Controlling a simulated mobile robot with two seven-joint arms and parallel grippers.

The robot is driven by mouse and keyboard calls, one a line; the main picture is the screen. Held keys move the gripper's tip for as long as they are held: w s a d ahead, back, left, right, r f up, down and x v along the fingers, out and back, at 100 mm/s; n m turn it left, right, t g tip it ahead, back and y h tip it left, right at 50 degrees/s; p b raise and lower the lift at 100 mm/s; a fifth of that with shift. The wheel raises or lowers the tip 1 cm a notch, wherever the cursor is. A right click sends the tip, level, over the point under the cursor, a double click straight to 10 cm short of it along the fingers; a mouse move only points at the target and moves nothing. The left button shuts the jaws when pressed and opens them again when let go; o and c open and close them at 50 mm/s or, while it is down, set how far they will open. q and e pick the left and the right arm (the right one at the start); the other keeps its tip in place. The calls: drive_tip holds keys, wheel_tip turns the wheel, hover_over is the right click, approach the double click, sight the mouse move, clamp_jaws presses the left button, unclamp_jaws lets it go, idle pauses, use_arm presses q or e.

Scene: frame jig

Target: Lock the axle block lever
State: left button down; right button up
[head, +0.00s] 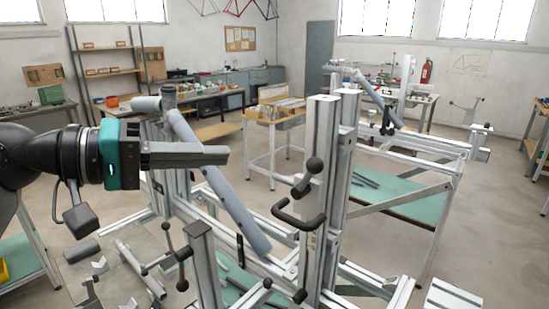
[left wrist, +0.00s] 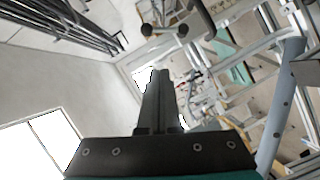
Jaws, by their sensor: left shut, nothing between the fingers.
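My left gripper (head: 226,156) comes in from the left in the head view. Its two fingers lie together with nothing between them; they also show shut in the left wrist view (left wrist: 160,75). A lever with black ball knobs (head: 308,178) sits on the upright aluminium post of the jig, to the right of my fingertips and apart from them. Knobs of a lever (left wrist: 148,30) also show beyond the fingertips in the left wrist view. I cannot tell for sure which lever is the axle block's. My right gripper is not in view.
A black bent handle (head: 300,218) sticks out from the post below the lever. A grey frame tube (head: 235,212) slopes down beneath my gripper. More clamp levers (head: 182,268) stand at the lower left. A wooden-topped bench (head: 275,113) stands behind the jig.

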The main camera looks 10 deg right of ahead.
sight(308, 178)
use_arm(q)
drive_tip(key=d+f+p, duration=0.3)
drive_tip(key=d+p, duration=0.1)
drive_tip(key=d, duration=0.6)
drive_tip(key=shift+d, duration=0.15)
drive_tip(key=shift+s+d+f+m+y+b, duration=0.15)
drive_tip(key=shift+m+y+b, duration=0.15)
drive_tip(key=shift+b, duration=0.3)
